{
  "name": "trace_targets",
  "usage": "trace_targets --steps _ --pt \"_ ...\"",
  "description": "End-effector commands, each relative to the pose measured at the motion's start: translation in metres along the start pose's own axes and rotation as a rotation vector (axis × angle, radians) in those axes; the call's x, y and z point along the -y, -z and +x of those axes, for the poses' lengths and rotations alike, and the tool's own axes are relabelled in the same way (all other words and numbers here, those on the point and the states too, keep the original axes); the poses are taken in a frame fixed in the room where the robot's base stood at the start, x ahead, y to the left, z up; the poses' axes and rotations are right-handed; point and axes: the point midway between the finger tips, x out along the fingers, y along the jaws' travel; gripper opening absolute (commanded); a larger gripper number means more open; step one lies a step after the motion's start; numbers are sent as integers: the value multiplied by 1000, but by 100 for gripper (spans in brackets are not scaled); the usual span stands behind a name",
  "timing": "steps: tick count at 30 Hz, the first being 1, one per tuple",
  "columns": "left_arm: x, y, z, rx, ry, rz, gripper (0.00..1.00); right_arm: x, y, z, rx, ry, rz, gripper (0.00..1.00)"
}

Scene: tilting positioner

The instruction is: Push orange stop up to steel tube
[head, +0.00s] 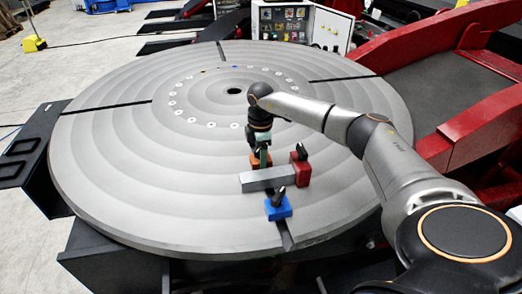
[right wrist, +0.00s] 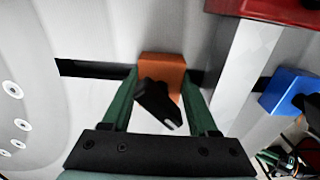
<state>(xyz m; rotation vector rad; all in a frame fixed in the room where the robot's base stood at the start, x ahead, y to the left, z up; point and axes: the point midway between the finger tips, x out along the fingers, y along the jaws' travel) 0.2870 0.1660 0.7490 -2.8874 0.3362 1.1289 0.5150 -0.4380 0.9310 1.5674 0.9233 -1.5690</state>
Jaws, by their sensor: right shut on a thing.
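The orange stop (head: 260,160) is a small block with a black clamp lever, sitting in a dark slot of the round table. It also shows in the right wrist view (right wrist: 163,66). My right gripper (head: 260,148) points down at it, its green fingers closed on both sides of the stop. The steel tube (head: 266,180) is a grey square bar lying flat across the slot; it shows in the right wrist view (right wrist: 243,62) too. A narrow gap separates the stop from the tube's near side in the right wrist view. My left gripper is out of view.
A red stop (head: 300,176) stands at the tube's right end. A blue stop (head: 278,207) with a black lever sits in the slot on the tube's other side. The round grey table (head: 130,170) is otherwise largely bare. Red frame arms (head: 480,120) rise at right.

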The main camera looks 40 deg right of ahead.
Motion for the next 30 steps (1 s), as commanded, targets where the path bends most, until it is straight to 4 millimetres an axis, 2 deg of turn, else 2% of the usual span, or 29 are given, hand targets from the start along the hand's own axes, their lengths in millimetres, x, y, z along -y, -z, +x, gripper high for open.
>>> trace_targets --steps 30 --pt "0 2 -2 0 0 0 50 -4 -2 2 4 -2 3 0"
